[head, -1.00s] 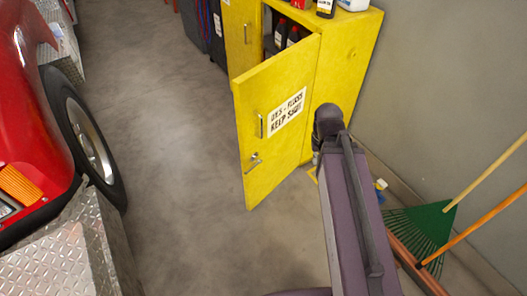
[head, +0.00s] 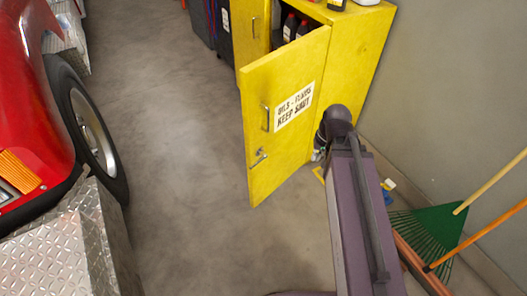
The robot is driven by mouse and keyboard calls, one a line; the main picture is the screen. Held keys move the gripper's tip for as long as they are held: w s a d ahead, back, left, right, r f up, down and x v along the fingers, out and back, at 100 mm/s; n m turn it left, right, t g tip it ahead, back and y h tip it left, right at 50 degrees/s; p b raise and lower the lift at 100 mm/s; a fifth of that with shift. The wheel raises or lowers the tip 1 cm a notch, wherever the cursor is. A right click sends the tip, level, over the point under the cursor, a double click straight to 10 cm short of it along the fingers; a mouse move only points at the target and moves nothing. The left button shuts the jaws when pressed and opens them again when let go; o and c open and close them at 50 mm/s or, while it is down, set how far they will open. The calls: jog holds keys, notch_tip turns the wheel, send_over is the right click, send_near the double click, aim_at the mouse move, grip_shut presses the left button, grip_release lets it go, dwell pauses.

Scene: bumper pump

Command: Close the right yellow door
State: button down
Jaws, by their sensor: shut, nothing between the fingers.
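The right yellow door (head: 285,140) of the yellow cabinet (head: 357,50) stands open, swung out into the aisle. It carries a white "KEEP SHUT" label (head: 295,105), an upright bar handle (head: 265,118) and a lower latch handle (head: 260,157). Dark bottles (head: 290,27) show inside through the gap above the open door. My purple arm reaches up to the right of the door, its dark joint close to the door's right side in the picture. My gripper is hidden behind the arm; whether anything touches the door cannot be told.
A red vehicle (head: 25,120) with a black tire (head: 90,125) and a diamond-plate step (head: 70,250) stands at left. A green rake (head: 430,228) and orange-handled tool (head: 480,240) lean by the right wall. The floor left of the door is clear.

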jog(key=w+a+f+m+t+y+b, duration=0.15)
jog(key=w+a+f+y+b, duration=0.25)
jog(key=f+b, duration=0.55)
jog(key=w+a+f+t+y+b, duration=0.25)
jog(key=w+a+f+b, duration=0.35)
jog(key=b, duration=0.6)
jog(key=m+t+y+b, duration=0.6)
jog(key=m+t+b, duration=0.1)
jog(key=b, duration=1.7)
send_near(258, 144)
jog(key=v, duration=0.6)
jog(key=shift+r, duration=0.2)
jog(key=shift+n+h, duration=0.25)
jog(key=x, duration=1.3)
jog(key=shift+w+a, duration=0.25)
jog(key=shift+a, duration=0.05)
